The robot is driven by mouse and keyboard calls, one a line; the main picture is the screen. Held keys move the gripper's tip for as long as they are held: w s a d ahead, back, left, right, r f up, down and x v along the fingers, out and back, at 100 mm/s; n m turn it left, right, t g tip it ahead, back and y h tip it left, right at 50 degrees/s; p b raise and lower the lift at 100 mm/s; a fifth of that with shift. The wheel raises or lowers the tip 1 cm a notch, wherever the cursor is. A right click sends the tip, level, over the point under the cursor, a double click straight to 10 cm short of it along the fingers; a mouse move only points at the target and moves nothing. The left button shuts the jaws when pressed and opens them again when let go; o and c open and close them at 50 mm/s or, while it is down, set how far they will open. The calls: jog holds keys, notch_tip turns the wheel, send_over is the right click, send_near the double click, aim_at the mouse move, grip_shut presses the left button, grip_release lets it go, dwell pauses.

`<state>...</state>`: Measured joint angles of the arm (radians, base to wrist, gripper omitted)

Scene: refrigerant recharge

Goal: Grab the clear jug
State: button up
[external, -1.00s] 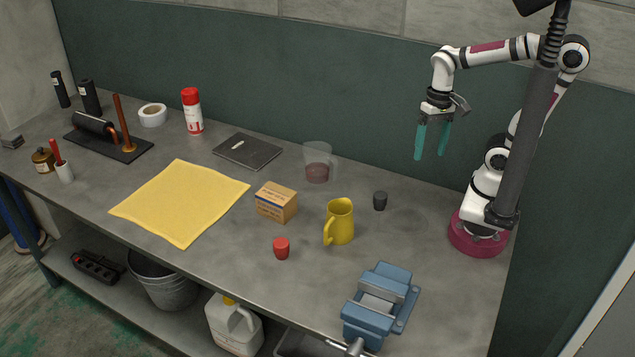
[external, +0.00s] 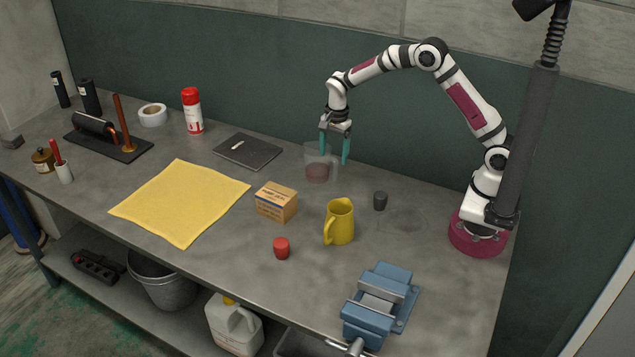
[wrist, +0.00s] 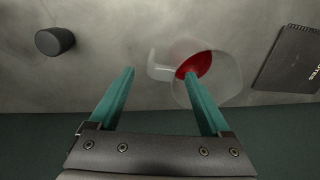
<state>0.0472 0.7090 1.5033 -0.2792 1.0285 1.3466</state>
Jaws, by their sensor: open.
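The clear jug (external: 317,172) stands on the grey workbench near the back wall, with dark red liquid in its bottom. In the wrist view the jug (wrist: 222,82) shows from above with red liquid inside and its pale handle pointing left. My gripper (external: 335,158) is open, with its teal fingers pointing down at the jug. In the wrist view the handle lies between the lines of the two fingers (wrist: 163,72), and the right finger overlaps the jug's body. I cannot tell whether a finger touches the jug.
A dark grey cup-like piece (external: 380,201) and a yellow mug (external: 340,222) stand to the right. A cardboard box (external: 276,202) stands in front, and a dark notebook (external: 247,151) lies left of the jug. A blue vise (external: 375,310) is at the front edge.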

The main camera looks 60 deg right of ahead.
aim_at(320, 165)
jog(key=f, duration=0.4)
jog(key=shift+w+a+f, duration=0.1)
jog(key=shift+a+f, duration=0.1)
jog(key=shift+f, duration=0.1)
grip_shut()
